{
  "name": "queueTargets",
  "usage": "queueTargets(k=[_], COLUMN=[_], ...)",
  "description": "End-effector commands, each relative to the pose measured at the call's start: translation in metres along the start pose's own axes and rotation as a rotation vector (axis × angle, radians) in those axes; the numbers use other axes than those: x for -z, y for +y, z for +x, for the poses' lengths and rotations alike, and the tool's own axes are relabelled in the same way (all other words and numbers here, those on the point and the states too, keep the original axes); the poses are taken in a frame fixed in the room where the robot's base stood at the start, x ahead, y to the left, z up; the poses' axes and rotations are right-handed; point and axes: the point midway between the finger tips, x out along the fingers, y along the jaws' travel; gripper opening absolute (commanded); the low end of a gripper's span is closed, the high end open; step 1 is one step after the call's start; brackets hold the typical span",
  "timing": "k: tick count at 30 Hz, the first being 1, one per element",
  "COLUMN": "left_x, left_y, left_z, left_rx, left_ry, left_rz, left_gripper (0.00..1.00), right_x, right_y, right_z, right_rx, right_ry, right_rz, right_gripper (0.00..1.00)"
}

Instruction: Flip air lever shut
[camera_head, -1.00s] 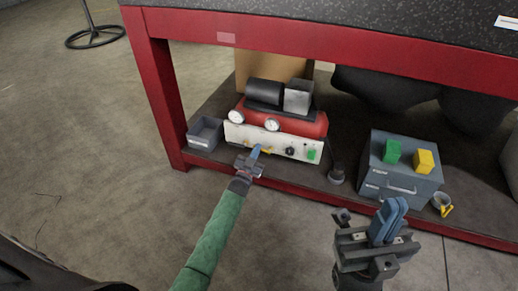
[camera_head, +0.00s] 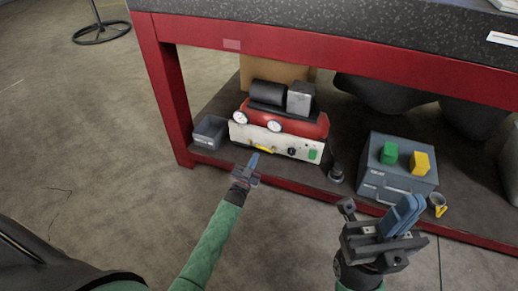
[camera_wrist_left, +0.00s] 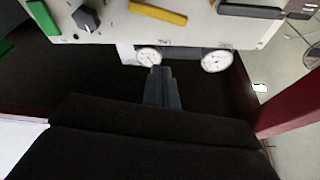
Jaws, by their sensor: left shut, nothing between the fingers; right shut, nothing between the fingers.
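The yellow air lever (camera_head: 265,149) lies roughly sideways on the white front panel (camera_head: 240,132) of the red air compressor (camera_head: 312,126). In the left wrist view the lever (camera_wrist_left: 158,12) shows at the top edge, slightly slanted, between a dark knob (camera_wrist_left: 86,18) and a dark fitting. My left gripper (camera_head: 253,160) is shut and empty, in front of and below the panel, apart from the lever. Its fingers (camera_wrist_left: 160,85) point toward the panel in the left wrist view. My right gripper (camera_head: 404,214) is shut and empty at the lower right, away from the compressor.
The compressor stands on the low shelf under a red-framed bench (camera_head: 340,66). A grey bin (camera_head: 209,130) is at its left. The floor in front is clear.

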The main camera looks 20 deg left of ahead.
Motion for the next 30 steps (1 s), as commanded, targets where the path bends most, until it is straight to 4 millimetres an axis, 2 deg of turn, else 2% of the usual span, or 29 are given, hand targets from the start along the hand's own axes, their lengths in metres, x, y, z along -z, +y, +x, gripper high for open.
queueTargets(k=[3,9,25,29,30], left_x=[0.001,0.001,0.001,0.008,0.017], left_y=[0.0,-0.001,-0.001,-0.001,-0.002], left_z=[-0.014,-0.024,-0.024,-0.024,-0.023], left_rx=[0.0,0.0,0.0,0.0,0.002], left_ry=[0.0,0.001,0.002,0.044,0.076], left_rz=[0.0,0.0,0.002,0.004,0.003], left_gripper=[0.0,0.0,0.0,0.0,0.0], right_x=[0.001,0.001,0.001,0.001,0.001], right_y=[0.001,0.001,0.001,0.001,0.001], right_z=[0.005,0.006,0.006,0.006,0.006], right_rx=[-0.003,-0.007,-0.011,-0.011,-0.01], right_ry=[0.003,0.006,0.008,0.009,0.008], right_rz=[0.002,0.004,0.004,0.004,0.004], right_gripper=[0.0,0.0,0.0,0.0,0.0])
